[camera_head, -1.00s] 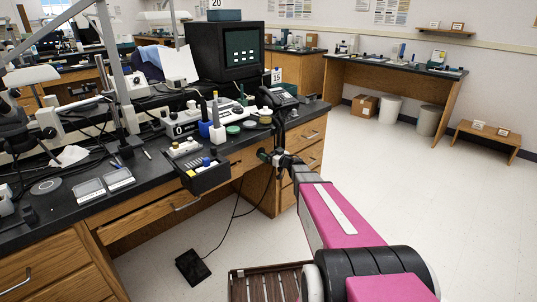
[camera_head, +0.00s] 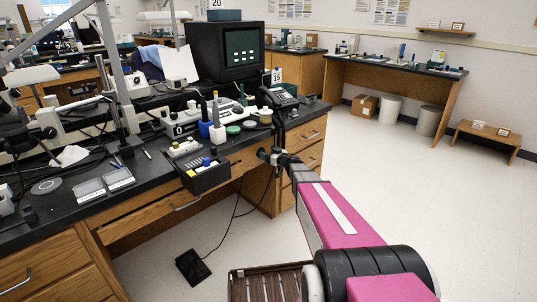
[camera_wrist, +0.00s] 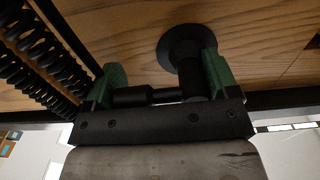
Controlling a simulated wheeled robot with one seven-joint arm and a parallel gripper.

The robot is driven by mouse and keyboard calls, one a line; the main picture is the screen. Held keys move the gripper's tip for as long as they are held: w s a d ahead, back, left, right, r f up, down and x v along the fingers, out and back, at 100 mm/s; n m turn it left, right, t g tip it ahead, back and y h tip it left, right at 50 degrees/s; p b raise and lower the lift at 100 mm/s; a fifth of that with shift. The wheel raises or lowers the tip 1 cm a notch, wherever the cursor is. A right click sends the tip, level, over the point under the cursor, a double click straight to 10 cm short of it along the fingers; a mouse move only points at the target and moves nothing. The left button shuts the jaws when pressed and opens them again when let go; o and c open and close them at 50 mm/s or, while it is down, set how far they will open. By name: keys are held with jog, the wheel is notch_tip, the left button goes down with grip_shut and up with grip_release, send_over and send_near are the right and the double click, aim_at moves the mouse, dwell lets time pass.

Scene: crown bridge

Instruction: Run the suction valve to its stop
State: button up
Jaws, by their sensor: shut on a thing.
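The suction valve (camera_wrist: 181,45) shows in the wrist view as a dark round flange against the wooden front of the bench, with a dark stem and a crosswise bar (camera_wrist: 133,97) below it. My gripper (camera_wrist: 163,80) has green fingers, one on the left and one at the right beside the stem. It is shut on the valve's handle, and the bar lies between the fingers. In the head view my gripper (camera_head: 269,156) is at the bench front, below the telephone. The valve is tiny and mostly hidden by the gripper there.
Black coiled hoses (camera_wrist: 42,62) hang left of my gripper in the wrist view. An open dark drawer or tray (camera_head: 207,176) juts out left of the gripper. A cable runs down to a black floor pedal (camera_head: 193,267).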

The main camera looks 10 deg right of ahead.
aim_at(260, 148)
jog(key=n, duration=0.2)
jog(key=r+n, duration=0.1)
jog(key=n, duration=0.1)
jog(key=shift+s+a+n, duration=0.15)
jog(key=shift+n, duration=0.15)
jog(key=n, duration=0.4)
jog(key=shift+s+a+r, duration=0.2)
jog(key=shift+a+r, duration=0.05)
jog(key=shift+r, duration=0.15)
jog(key=n, duration=0.4)
jog(key=shift+s+a+r+n, duration=0.2)
jog(key=shift+s+a+n, duration=0.1)
jog(key=shift+a+n, duration=0.1)
jog(key=shift+s+a+n, duration=0.15)
jog(key=shift+a+n, duration=0.05)
jog(key=shift+n, duration=0.7)
jog(key=shift+s+a+n, duration=0.1)
jog(key=shift+a+n, duration=0.05)
jog(key=shift+n, duration=0.75)
jog(key=o, duration=0.8)
jog(key=shift+r, duration=0.1)
